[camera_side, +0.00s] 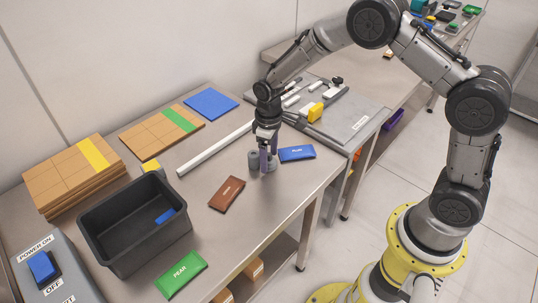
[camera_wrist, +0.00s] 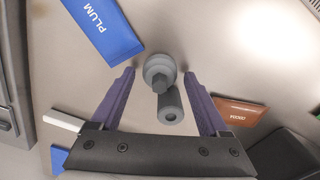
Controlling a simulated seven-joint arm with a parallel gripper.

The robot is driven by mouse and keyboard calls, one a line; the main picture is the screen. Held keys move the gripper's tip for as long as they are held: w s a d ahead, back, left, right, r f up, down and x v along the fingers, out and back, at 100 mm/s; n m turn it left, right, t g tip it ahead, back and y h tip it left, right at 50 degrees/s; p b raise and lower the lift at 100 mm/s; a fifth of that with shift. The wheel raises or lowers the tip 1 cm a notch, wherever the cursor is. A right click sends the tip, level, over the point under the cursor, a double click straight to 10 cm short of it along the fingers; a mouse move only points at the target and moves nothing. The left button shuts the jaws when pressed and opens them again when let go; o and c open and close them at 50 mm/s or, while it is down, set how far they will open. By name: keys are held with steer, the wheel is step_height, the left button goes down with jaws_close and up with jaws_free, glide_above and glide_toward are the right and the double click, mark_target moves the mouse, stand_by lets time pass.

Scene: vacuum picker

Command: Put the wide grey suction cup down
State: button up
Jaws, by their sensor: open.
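The wide grey suction cup (camera_wrist: 158,68) stands on the steel table, round and stepped, with a hexagonal fitting facing up. It lies between the two purple fingers of my gripper (camera_wrist: 159,73), which are open with a gap on each side. In the side view the gripper (camera_side: 268,167) points straight down near the tabletop, and its fingers partly hide the cup (camera_side: 273,163). A grey hollow cylinder (camera_wrist: 171,106) stands close beside the cup; it also shows left of the fingers in the side view (camera_side: 254,160). I cannot tell whether the two touch.
A blue plum pouch (camera_side: 297,153) lies just right of the gripper, a brown pouch (camera_side: 227,193) to its left. A black bin (camera_side: 118,232), a green pear pouch (camera_side: 181,274) and a white bar (camera_side: 215,148) are farther off. Bare table lies in front.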

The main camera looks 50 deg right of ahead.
mark_target(270, 154)
steer(key=shift+r, duration=0.1)
steer(key=s+d+r+m+t, duration=0.1)
steer(key=s+r, duration=0.2)
steer(key=r, duration=0.7)
steer(key=s+r, duration=0.2)
steer(key=r, duration=0.7)
steer(key=s+d+r+m+t, duration=0.1)
steer(key=s+r+t, duration=0.1)
steer(key=s, duration=0.8)
steer(key=s+d+r+m+t, duration=0.1)
steer(key=s+r, duration=0.3)
steer(key=s, duration=0.7)
steer(key=shift+r+m+t, duration=0.15)
steer(key=shift+m+t, duration=0.35)
steer(key=shift+t, duration=0.2)
steer(key=shift+s+f, duration=0.25)
steer(key=shift+s, duration=0.3)
steer(key=c, duration=0.3)
